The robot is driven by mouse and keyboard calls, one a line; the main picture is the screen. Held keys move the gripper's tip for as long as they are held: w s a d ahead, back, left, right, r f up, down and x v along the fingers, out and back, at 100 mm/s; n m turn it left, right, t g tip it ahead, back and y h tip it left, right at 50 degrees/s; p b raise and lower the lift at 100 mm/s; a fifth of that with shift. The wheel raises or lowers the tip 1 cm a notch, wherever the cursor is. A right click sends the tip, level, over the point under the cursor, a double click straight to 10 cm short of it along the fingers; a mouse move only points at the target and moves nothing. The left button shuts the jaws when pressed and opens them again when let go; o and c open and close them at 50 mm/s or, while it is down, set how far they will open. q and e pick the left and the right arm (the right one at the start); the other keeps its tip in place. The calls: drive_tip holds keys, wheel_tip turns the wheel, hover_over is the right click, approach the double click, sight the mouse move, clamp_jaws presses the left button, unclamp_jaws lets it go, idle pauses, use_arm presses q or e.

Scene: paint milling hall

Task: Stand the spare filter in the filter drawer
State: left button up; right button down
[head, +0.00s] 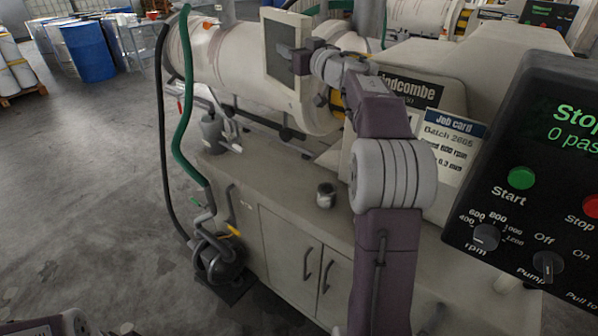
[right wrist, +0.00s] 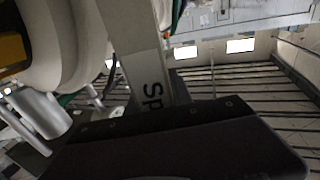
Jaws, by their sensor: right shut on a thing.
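The spare filter (head: 284,45), an upright panel with a pale frame and a grey face, is in front of the mill's large pale barrel in the head view. My right gripper (head: 302,60) is shut on its edge and holds it up above the cabinet top. In the right wrist view, the filter's pale frame (right wrist: 146,60) carries dark letters starting "Sp" and rises from the dark gripper (right wrist: 165,140). I cannot make out the filter drawer in either view. Of my left arm only a bit shows at the bottom left; its fingers are out of view.
A beige cabinet (head: 262,200) stands below, with a small metal pot (head: 326,194) on top. A control panel (head: 540,170) is close on the right, beside a job card (head: 447,145). A green hose (head: 178,130) hangs left of the cabinet.

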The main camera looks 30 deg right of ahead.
drive_tip(key=w+d+f+h+b, duration=0.1)
drive_tip(key=w+f+b, duration=0.1)
drive_tip(key=f+b, duration=0.65)
drive_tip(key=w+d+f+b, duration=0.1)
drive_tip(key=w+f+b, duration=0.2)
drive_tip(key=f, duration=1.1)
drive_tip(key=s+a+f+b, duration=0.3)
drive_tip(key=s+f+b, duration=0.7)
drive_tip(key=b, duration=0.4)
drive_tip(key=shift+s+a+f+m+b, duration=0.3)
drive_tip(key=shift+s+a+f+b, duration=0.1)
drive_tip(key=shift+s, duration=0.4)
drive_tip(key=c, duration=1.1)
unclamp_jaws()
use_arm(q)
wheel_tip(320, 180, down, 30)
drive_tip(key=shift+s, duration=0.15)
use_arm(e)
drive_tip(key=shift+r, duration=0.1)
